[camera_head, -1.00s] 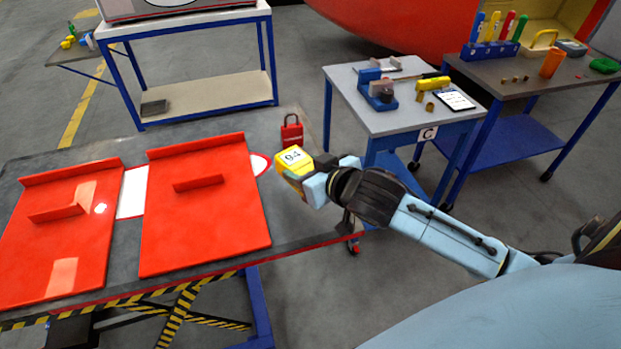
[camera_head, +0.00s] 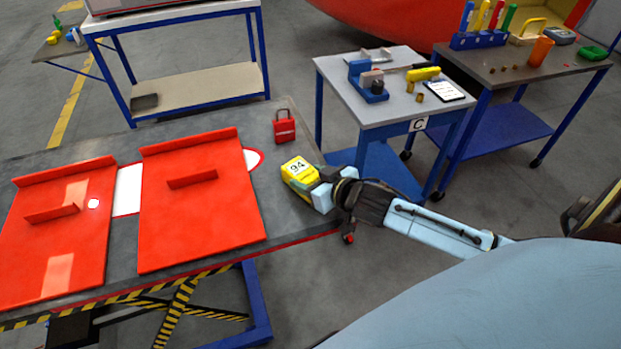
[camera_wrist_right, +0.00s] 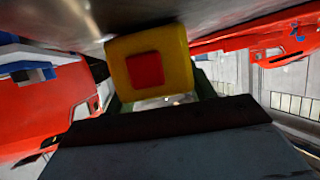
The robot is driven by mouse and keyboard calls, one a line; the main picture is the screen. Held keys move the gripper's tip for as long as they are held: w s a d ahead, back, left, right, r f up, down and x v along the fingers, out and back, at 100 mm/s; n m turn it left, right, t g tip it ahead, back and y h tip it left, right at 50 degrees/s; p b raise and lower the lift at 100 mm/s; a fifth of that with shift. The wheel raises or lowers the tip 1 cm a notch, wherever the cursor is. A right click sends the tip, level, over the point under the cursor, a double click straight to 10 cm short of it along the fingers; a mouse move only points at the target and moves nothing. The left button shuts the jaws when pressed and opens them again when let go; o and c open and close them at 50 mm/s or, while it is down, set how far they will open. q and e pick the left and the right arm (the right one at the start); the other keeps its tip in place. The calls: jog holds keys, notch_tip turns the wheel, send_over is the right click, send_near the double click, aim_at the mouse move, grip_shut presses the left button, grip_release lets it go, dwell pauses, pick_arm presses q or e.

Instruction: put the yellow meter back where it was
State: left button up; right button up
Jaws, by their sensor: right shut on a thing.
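The yellow meter (camera_head: 299,170) has a white display reading 94. It is at the right end of the dark table, beside the red panel and below the red padlock-shaped object. My right gripper (camera_head: 318,188) is shut on it from the right. In the right wrist view the meter (camera_wrist_right: 150,68) shows a yellow face with a red square, between the fingers of my gripper (camera_wrist_right: 160,98). The dark table surface is very close to it there; I cannot tell whether the meter touches it. My left gripper is not in view.
Two red panels (camera_head: 200,215) (camera_head: 62,250) lie on the dark table (camera_head: 275,205). The red padlock-shaped object (camera_head: 284,127) stands near its far right corner. A small table marked C (camera_head: 340,75) with tools and a tool bench (camera_head: 480,65) stand to the right. Bare tabletop surrounds the meter.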

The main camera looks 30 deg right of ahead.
jog(key=shift+f, duration=0.1)
jog(key=o, duration=1.4)
jog(key=shift+c, duration=0.2)
jog(key=shift+s, duration=0.15)
jog(key=v, duration=1.1)
jog(key=shift+s+d+r, duration=0.1)
jog(key=shift+s+r, duration=0.15)
jog(key=shift+s, duration=0.05)
